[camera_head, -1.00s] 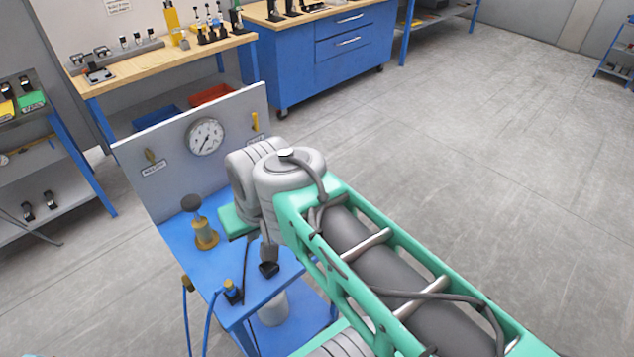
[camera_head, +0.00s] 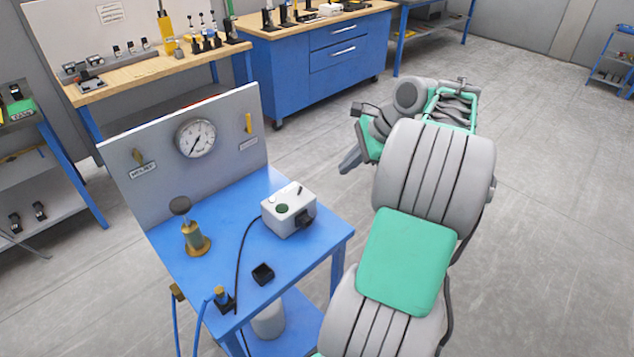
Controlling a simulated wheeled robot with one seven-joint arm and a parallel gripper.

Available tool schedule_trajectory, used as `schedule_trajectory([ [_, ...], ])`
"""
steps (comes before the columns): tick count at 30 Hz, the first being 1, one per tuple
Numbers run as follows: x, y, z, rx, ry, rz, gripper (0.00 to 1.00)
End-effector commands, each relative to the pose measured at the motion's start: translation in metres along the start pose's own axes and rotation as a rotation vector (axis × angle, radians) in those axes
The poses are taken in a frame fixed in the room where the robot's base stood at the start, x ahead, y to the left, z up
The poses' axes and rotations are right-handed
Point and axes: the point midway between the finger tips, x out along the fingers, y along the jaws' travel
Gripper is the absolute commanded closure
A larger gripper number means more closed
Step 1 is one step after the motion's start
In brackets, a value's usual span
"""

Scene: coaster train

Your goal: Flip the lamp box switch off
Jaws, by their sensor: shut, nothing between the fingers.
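The lamp box (camera_head: 291,221) appears to be the light grey box on the right part of the blue bench top (camera_head: 225,213). It has a dark green round lamp or button and a small dark switch lever (camera_head: 300,189) on top. I cannot tell from this view whether the switch is on or off. My gripper (camera_head: 347,163) is up and to the right of the box, shut and empty, apart from the box and its switch. Its fingers point down and left, and the arm links hide part of the area to the right.
A pressure gauge (camera_head: 195,138) sits on the grey back panel (camera_head: 222,126). A brass fitting with a dark knob (camera_head: 192,231) stands left of the box. A small black block (camera_head: 263,274) and a cable lie in front. Open floor (camera_head: 560,190) is on the right.

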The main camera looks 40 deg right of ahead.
Motion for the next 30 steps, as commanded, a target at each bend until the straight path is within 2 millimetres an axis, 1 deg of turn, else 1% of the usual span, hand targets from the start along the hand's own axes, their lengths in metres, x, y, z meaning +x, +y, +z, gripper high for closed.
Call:
schedule_trajectory([
  [5,0.025,0.001,0.0,-0.001,-0.002,0.002,1.0],
  [16,0.103,0.001,0.001,-0.002,-0.001,0.003,1.0],
  [18,0.102,-0.001,0.017,-0.005,0.001,0.0,1.0],
  [21,0.105,0.0,0.03,-0.004,0.0,0.0,1.0],
  [24,0.108,0.0,0.037,-0.002,0.001,0.001,1.0],
  [30,0.108,0.0,0.039,0.0,0.001,0.0,1.0],
])
